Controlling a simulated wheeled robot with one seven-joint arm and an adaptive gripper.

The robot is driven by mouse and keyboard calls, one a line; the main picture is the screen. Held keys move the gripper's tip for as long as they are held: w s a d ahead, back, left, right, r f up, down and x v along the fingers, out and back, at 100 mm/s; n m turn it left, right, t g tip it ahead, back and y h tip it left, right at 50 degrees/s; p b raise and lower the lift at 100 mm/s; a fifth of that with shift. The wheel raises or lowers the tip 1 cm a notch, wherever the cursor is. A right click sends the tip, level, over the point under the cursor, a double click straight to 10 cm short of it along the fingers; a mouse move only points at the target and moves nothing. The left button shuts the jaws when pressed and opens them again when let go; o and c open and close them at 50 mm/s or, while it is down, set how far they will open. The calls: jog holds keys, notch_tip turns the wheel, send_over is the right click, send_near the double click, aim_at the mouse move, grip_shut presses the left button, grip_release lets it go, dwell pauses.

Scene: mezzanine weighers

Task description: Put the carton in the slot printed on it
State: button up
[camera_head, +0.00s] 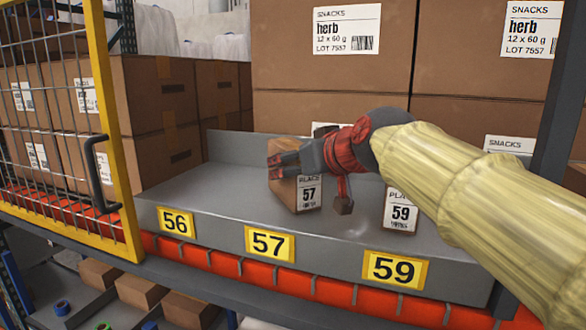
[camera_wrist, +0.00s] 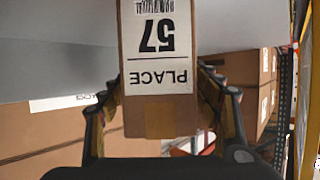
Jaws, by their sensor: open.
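A small brown carton (camera_head: 284,192) with a white label reading PLACE 57 stands upright on the grey shelf tray (camera_head: 225,182), behind the yellow 57 plate (camera_head: 269,243). My gripper (camera_head: 308,186) is open, with one finger on each side of this carton. In the wrist view the carton (camera_wrist: 160,60) shows between the two fingers (camera_wrist: 160,118), its label upside down. I cannot tell whether the fingers touch it. A second carton (camera_head: 400,212), labelled 59, stands behind the 59 plate (camera_head: 396,269), partly hidden by my arm.
The tray behind the 56 plate (camera_head: 175,222) is bare. Large SNACKS herb boxes (camera_head: 330,70) stand behind the tray. A yellow mesh gate (camera_head: 110,130) with a dark handle is at the left. An upright post (camera_head: 560,90) is at the right.

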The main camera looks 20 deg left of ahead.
jog(key=b+v, duration=0.1)
jog(key=v, duration=0.9)
jog(key=shift+s+d, duration=0.1)
jog(key=shift+s+f, duration=0.1)
